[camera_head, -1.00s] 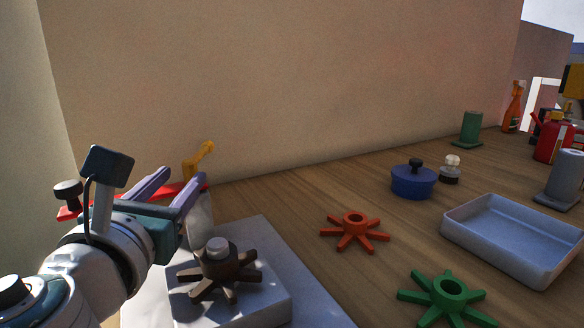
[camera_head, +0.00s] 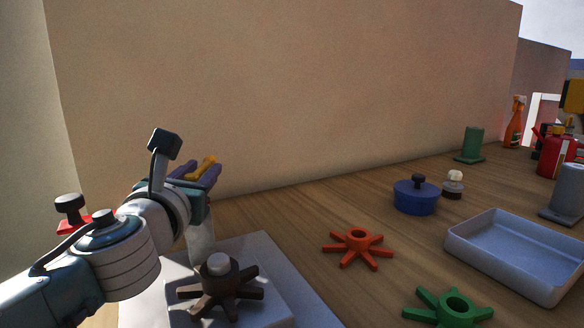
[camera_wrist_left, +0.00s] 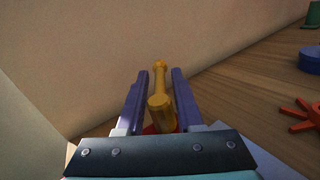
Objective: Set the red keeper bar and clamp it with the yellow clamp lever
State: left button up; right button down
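My left gripper (camera_head: 199,170) is open, its two purple fingers on either side of the yellow clamp lever (camera_head: 207,164). In the left wrist view the lever (camera_wrist_left: 159,88) stands between the fingers (camera_wrist_left: 160,92), with a gap visible on each side. The red keeper bar (camera_head: 82,224) shows at the left, near a dark knob (camera_head: 69,204); my arm hides most of it. A sliver of red (camera_wrist_left: 149,130) shows below the lever in the left wrist view. My right gripper is not in view.
A brown spoked part (camera_head: 218,284) sits on a pale block in front of my left arm. An orange spoked part (camera_head: 357,246), a green one (camera_head: 448,306), a blue lidded pot (camera_head: 415,198) and a grey tray (camera_head: 520,250) stand to the right. A wall rises behind.

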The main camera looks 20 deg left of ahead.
pick_arm(q)
grip_shut()
dwell(1.1)
